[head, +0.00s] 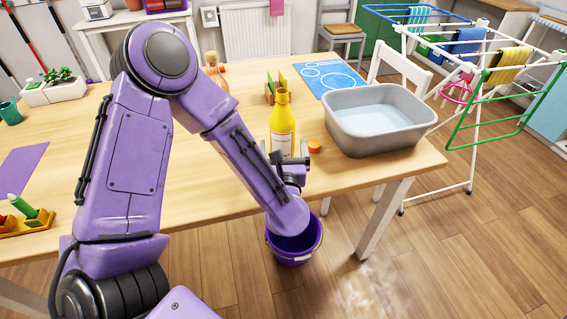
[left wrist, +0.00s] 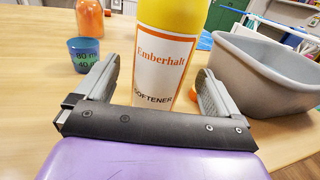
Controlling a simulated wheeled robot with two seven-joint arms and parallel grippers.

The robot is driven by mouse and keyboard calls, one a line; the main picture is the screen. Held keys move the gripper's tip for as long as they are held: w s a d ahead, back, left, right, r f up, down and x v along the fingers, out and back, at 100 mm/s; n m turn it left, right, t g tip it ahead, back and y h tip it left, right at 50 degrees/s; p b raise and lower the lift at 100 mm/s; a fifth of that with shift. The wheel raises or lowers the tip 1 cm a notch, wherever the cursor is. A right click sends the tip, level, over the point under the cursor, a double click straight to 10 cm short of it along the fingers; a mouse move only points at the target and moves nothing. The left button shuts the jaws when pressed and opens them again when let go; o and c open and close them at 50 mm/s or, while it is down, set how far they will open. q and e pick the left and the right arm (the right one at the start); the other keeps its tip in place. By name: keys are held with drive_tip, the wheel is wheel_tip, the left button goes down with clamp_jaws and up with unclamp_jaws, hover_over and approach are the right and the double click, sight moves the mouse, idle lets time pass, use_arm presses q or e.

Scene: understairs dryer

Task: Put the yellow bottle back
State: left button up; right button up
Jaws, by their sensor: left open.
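The yellow bottle (head: 282,124) stands upright on the wooden table near its front edge, with a white label. In the left wrist view the bottle (left wrist: 168,50) fills the middle, and its label reads "Emberhalt" and "Softener". My left gripper (head: 291,152) is at the near side of the bottle, low down. Its two fingers are spread, one to each side of the bottle, with a gap visible on the left side. An orange cap (head: 314,146) lies on the table right of the bottle. My right gripper is not in view.
A grey basin (head: 378,140) of water stands right of the bottle. A blue mat (head: 330,77) lies behind. A blue measuring cup (left wrist: 84,55) and an orange bottle (left wrist: 89,20) stand left of it. A purple bucket (head: 294,243) is on the floor below the table edge.

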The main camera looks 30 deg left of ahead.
use_arm(q)
drive_tip(key=v, duration=0.8)
drive_tip(key=shift+w+d+r, duration=0.1)
drive_tip(key=shift+r, duration=0.05)
drive_tip(key=shift+s+d, duration=0.3)
drive_tip(key=shift+s, duration=0.2)
